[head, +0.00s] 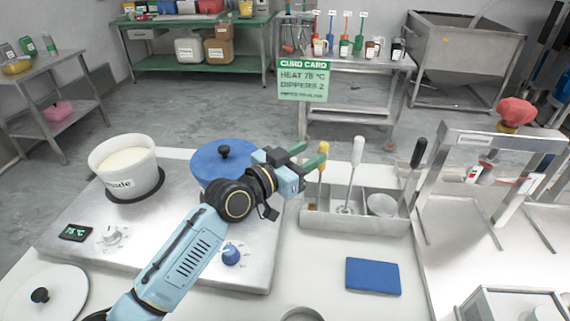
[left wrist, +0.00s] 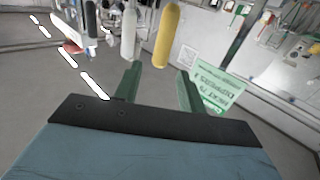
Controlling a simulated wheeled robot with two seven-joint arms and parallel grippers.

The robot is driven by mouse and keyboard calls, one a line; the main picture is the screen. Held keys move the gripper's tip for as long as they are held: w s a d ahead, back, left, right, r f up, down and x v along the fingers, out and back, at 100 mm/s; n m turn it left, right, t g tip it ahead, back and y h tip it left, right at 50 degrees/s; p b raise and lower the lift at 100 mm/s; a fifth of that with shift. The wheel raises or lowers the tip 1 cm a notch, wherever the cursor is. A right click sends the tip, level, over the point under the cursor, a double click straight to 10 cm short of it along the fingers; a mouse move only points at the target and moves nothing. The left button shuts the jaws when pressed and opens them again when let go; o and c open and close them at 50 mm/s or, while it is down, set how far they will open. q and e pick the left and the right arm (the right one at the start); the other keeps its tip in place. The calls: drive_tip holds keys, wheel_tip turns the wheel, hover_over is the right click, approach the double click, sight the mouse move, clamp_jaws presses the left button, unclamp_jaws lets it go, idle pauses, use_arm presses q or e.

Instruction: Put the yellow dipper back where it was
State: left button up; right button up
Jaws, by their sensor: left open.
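The yellow dipper (head: 321,175) stands upright in the left part of the steel holder (head: 352,221), its lower end hidden by the holder wall. In the left wrist view the yellow dipper's handle (left wrist: 168,38) is in front of the fingers, apart from them. My left gripper (head: 310,156) is open and empty beside the top of the yellow handle. The left wrist view shows the gripper's spread fingers (left wrist: 158,82). My right gripper is in neither view.
A white-handled dipper (head: 356,165) and a black-handled tool (head: 417,156) stand to the right in the holder. A white pot (head: 126,168) and blue lid (head: 212,162) are on the left cooktop. A blue pad (head: 373,276) lies in front. A metal frame (head: 490,140) stands right.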

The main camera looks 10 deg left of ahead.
use_arm(q)
drive_tip(key=v, duration=0.7)
drive_tip(key=shift+s, duration=0.15)
